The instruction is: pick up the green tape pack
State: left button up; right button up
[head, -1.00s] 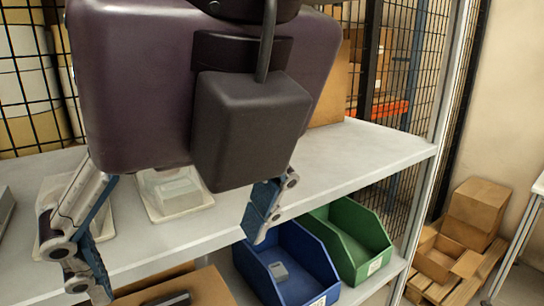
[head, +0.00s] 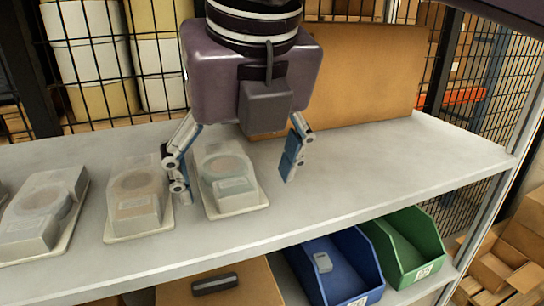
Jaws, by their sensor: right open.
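The green tape pack (head: 229,183) is a clear pack with a pale green reel inside. It lies on a light tray on the grey shelf in the head view. My right gripper (head: 234,186) is open, with one finger to the left of this pack and the other to its right. My left gripper is not in view.
A tan-orange pack (head: 136,203) lies just left, close to the left finger. A grey pack (head: 43,213) lies further left. A cardboard box (head: 370,75) stands behind. The shelf's right part (head: 420,160) is clear. Blue (head: 345,275) and green (head: 408,245) bins sit below.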

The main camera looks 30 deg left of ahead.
aim_at(234, 185)
jog(key=shift+w+a+r+p, duration=0.2)
jog(key=shift+w+a+p, duration=0.3)
jog(key=shift+a, duration=0.2)
jog(key=x, duration=0.3)
jog(key=shift+w+a+f, duration=0.1)
jog(key=shift+w+f, duration=0.05)
jog(key=shift+f, duration=0.1)
jog(key=c, duration=1)
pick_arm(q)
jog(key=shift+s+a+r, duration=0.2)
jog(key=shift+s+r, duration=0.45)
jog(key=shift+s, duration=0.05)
pick_arm(e)
jog(key=c, duration=0.6)
jog(key=shift+c, duration=0.3)
